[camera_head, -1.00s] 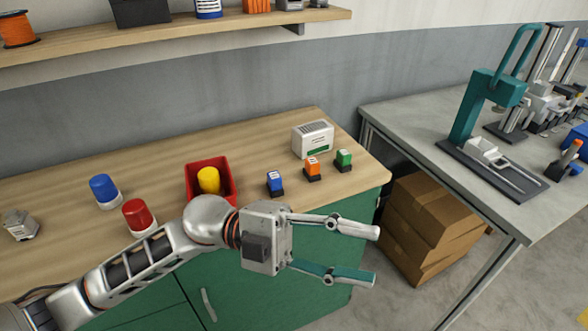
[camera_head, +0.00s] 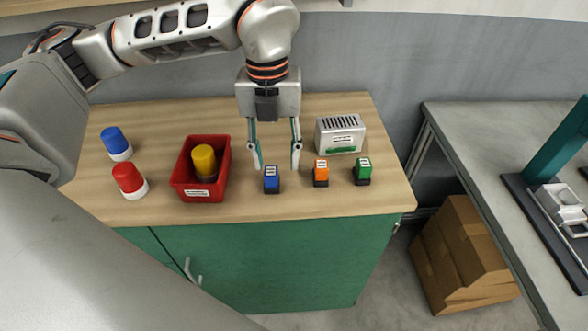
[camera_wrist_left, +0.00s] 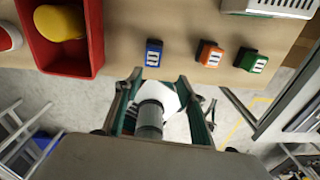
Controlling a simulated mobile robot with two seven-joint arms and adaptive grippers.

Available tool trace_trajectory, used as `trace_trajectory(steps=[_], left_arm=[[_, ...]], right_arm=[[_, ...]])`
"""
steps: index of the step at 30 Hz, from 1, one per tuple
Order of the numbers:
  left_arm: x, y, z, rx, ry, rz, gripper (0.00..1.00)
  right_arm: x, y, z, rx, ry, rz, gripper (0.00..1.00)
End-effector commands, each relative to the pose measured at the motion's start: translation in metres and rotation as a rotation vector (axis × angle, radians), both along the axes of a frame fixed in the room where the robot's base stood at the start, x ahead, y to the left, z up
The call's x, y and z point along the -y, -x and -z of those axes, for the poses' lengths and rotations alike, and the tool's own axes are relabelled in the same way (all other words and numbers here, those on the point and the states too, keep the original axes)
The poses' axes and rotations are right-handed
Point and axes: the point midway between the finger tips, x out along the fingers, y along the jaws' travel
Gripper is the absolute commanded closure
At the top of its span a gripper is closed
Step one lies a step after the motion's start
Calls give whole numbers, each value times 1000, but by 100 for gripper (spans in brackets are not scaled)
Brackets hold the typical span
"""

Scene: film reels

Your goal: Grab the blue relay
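The blue relay (camera_head: 271,180) stands on the wooden worktop, between the red bin and the orange relay. It also shows in the left wrist view (camera_wrist_left: 153,53), beyond the fingertips and near the middle. My left gripper (camera_head: 277,167) points down over the worktop with its fingers spread, open and empty. In the head view its fingertips appear just above and behind the blue relay, one to each side. In the left wrist view the fingers (camera_wrist_left: 160,78) frame empty space short of the relay. My right gripper is not in view.
An orange relay (camera_head: 321,173) and a green relay (camera_head: 362,171) stand to the right, with a grey vented box (camera_head: 340,134) behind. A red bin (camera_head: 186,190) holding a yellow-capped item (camera_head: 203,160) is on the left. Red (camera_head: 129,180) and blue (camera_head: 116,143) beacons stand further left.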

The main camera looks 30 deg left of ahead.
Motion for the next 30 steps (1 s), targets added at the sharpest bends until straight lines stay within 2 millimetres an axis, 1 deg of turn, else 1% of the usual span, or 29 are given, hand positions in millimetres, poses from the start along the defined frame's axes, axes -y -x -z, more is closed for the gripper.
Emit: trace_trajectory(steps=[1,3,5,14,19,22,25,30], left_arm=[[-7,-2,-4,11,-21,-25,60],[-13,-4,-6,20,-37,-45,60],[-15,-4,-3,21,-43,-52,60],[-17,-4,27,19,-43,-51,60],[-25,-4,50,18,-42,-51,60],[-24,-4,63,19,-41,-49,60],[-24,-4,70,19,-41,-49,60],[-24,-5,72,21,-41,-49,60]], right_arm=[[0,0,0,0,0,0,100],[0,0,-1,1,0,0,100],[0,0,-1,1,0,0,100],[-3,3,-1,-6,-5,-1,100],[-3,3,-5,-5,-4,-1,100],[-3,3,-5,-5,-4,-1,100],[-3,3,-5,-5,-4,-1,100],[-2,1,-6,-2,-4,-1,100]])
